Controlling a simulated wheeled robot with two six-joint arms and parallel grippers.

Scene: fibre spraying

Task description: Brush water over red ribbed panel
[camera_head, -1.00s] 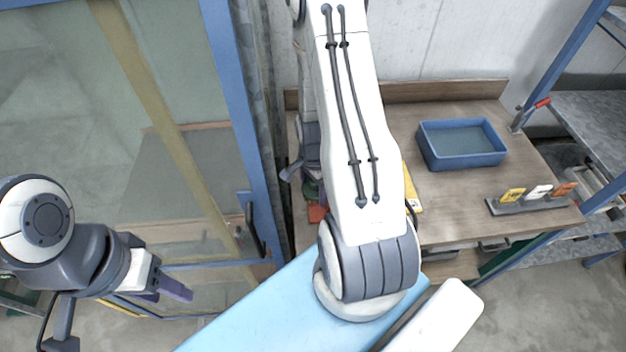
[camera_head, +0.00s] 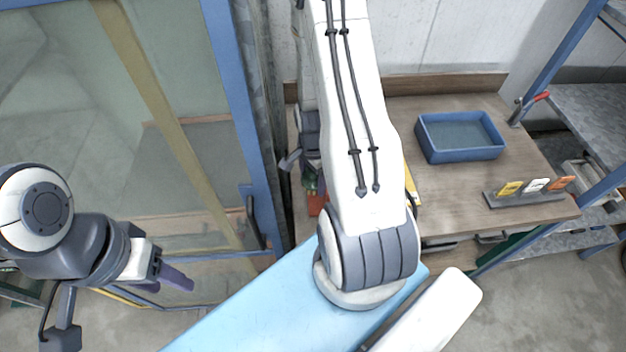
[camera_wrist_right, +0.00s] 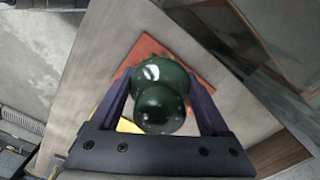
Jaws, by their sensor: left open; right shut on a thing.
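My right gripper (camera_wrist_right: 157,82) is shut on a rounded dark green brush handle (camera_wrist_right: 160,104) in the right wrist view. Just beyond it lies a flat orange-red panel (camera_wrist_right: 203,92), mostly hidden by the handle and fingers. Its ribs and any brush contact cannot be made out. In the head view only a corner of the red panel (camera_head: 316,205) shows on the workbench, beside my right arm, which hides most of it. A blue tray (camera_head: 428,142) with water-like grey-blue contents stands at the bench's back right. My left gripper (camera_head: 172,278) is open and empty, away from the bench.
The wooden workbench (camera_head: 450,210) has clear room around the tray. A stand with yellow, white and orange tags (camera_head: 525,197) is at its right edge. A blue-framed glass door (camera_head: 235,130) is left; blue metal shelving (camera_head: 590,125) is right.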

